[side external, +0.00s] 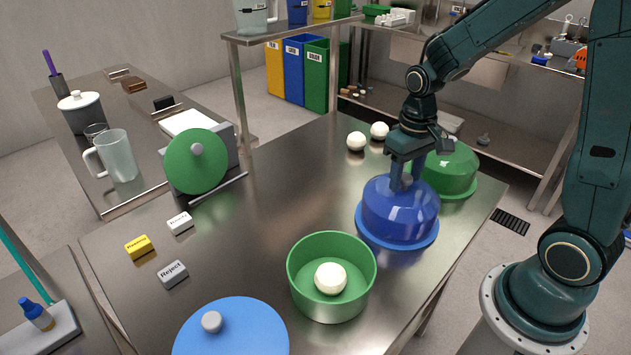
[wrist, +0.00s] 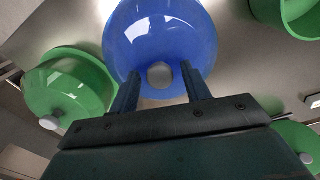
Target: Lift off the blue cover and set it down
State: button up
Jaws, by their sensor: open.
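The blue cover (side external: 400,209) is a glossy dome with a wide rim and a grey knob on top. It sits on the steel table near the right edge. In the wrist view the blue cover (wrist: 160,40) fills the upper middle, with its round knob (wrist: 160,75) between my fingers. My gripper (side external: 406,182) is open and points down over the cover, its fingers on either side of the knob. In the wrist view the fingers of my gripper (wrist: 160,88) stand apart from the knob with a gap on each side. What lies under the cover is hidden.
A green domed cover (side external: 452,168) stands close behind the blue one. A green bowl (side external: 331,298) with a white dough ball (side external: 331,278) is in front. A flat blue lid (side external: 232,338) lies at the front edge. The table's middle is clear.

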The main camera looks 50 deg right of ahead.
jog(key=c, duration=0.9)
jog(key=shift+r, duration=0.1)
jog(key=shift+r, duration=3.4)
